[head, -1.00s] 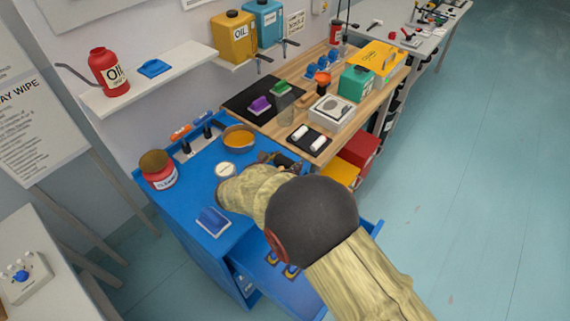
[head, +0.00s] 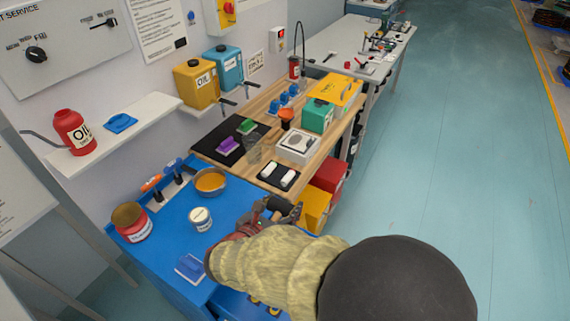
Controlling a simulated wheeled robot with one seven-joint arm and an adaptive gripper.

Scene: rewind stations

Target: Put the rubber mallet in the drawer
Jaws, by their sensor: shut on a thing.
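My gripper (head: 266,211) is at the right edge of the blue cabinet top, shut on what looks like the rubber mallet (head: 286,210). A dark part shows beyond the fingers, but much of it is hidden by the gripper and my sleeve-covered arm. The blue drawer (head: 232,301) is open below the cabinet top at the bottom of the head view. Small yellow and dark items lie in it. My arm covers most of the drawer.
The blue cabinet top (head: 176,232) holds a red can (head: 132,222), a white tin (head: 201,219), a pan of orange stuff (head: 210,182) and a blue pad (head: 190,268). A wooden bench (head: 216,158) with several items adjoins behind. Open floor (head: 430,190) lies to the right.

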